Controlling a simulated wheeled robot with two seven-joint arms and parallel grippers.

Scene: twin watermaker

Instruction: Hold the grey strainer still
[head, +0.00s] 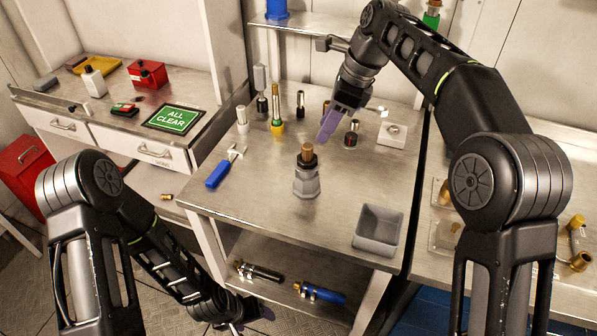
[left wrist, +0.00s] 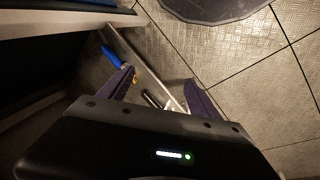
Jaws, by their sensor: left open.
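The grey strainer (head: 306,184), a faceted grey body with a dark collar and a brown top, stands upright on the middle metal bench. My left gripper (head: 262,312) is low by the bench's lower shelf, well below and apart from the strainer. In the left wrist view its purple fingers (left wrist: 160,92) are spread with nothing held between them; the strainer does not show there. My right gripper (head: 328,126) points down above the bench, behind and to the right of the strainer, not touching it. Its purple fingers overlap, so their opening is unclear.
A grey bin (head: 378,230) stands at the bench's front right. A blue-handled tool (head: 224,168) lies at the left. Several small fittings stand at the back. The lower shelf (head: 290,268) holds a black cylinder (head: 258,272) and a blue one (head: 320,293).

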